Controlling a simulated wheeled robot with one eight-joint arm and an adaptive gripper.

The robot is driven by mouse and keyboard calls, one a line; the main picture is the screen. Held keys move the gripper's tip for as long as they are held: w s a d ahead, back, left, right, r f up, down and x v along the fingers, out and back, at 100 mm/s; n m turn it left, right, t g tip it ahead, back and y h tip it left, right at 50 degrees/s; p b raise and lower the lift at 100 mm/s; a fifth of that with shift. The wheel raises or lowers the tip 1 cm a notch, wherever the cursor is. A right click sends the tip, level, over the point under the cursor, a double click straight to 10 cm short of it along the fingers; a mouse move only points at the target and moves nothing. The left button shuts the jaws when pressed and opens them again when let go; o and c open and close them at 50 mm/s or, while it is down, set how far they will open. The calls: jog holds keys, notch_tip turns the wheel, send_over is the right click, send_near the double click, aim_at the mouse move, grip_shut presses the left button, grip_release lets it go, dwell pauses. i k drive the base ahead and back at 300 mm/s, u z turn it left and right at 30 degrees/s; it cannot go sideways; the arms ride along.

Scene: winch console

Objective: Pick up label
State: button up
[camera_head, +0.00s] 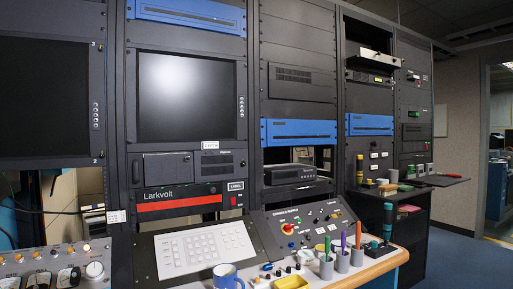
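Several small white labels are in view, and I cannot tell which one the task means. One label (210,145) with dark print is on the rack below the large dark screen. Another label (235,186) sits above a red switch, to the right of the Larkvolt unit. A third white label (116,217) with fine print is at the left edge of the console, near a dark cable. My gripper is not in view.
Console desk holds a blue mug (227,277), a yellow tray (291,282), grey cups of pens (343,259) and a white keypad panel (204,249). Tall racks (295,25) stand behind. A shelf (440,180) juts out at right. Open floor (465,255) lies at far right.

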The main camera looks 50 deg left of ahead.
aim_at(206, 145)
jog(key=z, duration=0.35)
jog(key=k, duration=1.85)
jog(key=u, duration=1.2)
jog(key=i, duration=1)
jog(key=z, duration=0.05)
